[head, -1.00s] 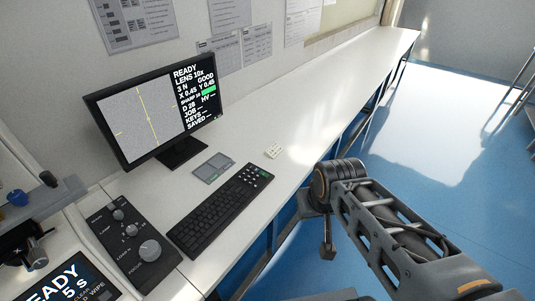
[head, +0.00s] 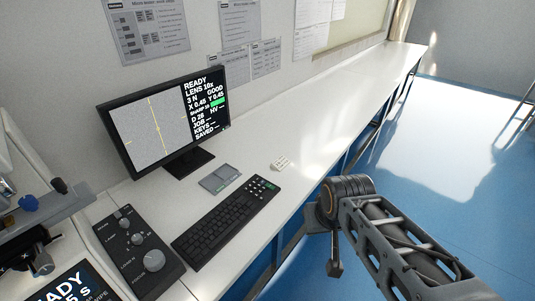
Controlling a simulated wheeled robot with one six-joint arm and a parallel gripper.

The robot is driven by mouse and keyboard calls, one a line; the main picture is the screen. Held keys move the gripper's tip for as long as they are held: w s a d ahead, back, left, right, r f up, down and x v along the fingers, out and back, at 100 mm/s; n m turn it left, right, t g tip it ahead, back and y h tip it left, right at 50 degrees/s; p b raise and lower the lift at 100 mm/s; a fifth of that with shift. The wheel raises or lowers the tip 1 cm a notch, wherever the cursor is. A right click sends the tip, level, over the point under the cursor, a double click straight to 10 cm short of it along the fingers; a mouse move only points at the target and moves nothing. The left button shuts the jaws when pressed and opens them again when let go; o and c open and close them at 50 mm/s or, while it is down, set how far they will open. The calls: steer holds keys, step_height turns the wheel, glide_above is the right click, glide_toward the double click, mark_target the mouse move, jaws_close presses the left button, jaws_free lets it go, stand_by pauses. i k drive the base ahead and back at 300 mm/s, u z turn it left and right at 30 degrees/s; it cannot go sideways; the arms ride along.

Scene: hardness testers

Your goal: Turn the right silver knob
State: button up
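A dark control box (head: 108,252) stands on the bench at lower left, left of the keyboard. It carries a large silver knob (head: 154,260) at its near right end and smaller silver knobs (head: 137,239) farther up. Which one the task calls the right silver knob is unclear. My gripper (head: 335,266) hangs at the end of my arm, right of the bench's front edge and over the blue floor. It is well to the right of the box and touches no knob. Its fingers are too small and dark to read.
A tester (head: 42,225) with a blue knob (head: 28,202) stands at far left, with a lit screen (head: 68,290) below. A monitor (head: 165,120), keyboard (head: 225,222), grey pad (head: 220,178) and small white block (head: 280,163) occupy the bench (head: 330,115). Its far part is clear.

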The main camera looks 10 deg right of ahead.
mark_target(45, 263)
steer(key=z, duration=0.9)
steer(key=i, duration=0.5)
steer(key=u, duration=4.45)
